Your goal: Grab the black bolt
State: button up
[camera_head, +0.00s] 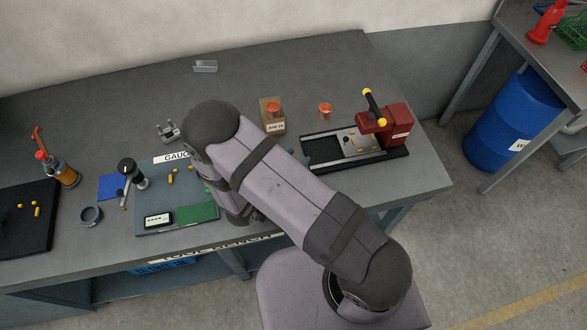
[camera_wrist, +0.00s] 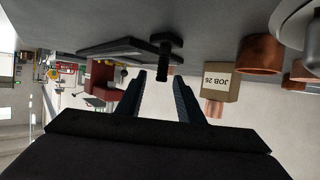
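In the wrist view, which is upside down, the black bolt (camera_wrist: 163,72) stands on its wide head on the grey bench, shaft pointing away from the surface. My gripper (camera_wrist: 159,76) is open, with one dark blue finger on each side of the bolt in the picture. I see gaps between the fingers and the shaft. I cannot tell how far the bolt is beyond the fingertips. In the head view my arm hides the bolt, and only bits of my blue fingers (camera_head: 301,156) show past the arm.
A red machine (camera_head: 392,124) on a black tray stands right of my arm in the head view. A gauge mat (camera_head: 150,228) lies to the left.

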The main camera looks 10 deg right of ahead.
jog(key=shift+f, duration=0.5)
jog(key=shift+w+d+f+p, duration=0.15)
jog(key=shift+d+f+p, duration=0.1)
jog(key=shift+p, duration=0.05)
jog(key=shift+x, duration=1.2)
jog(key=shift+f, duration=0.1)
grip_shut()
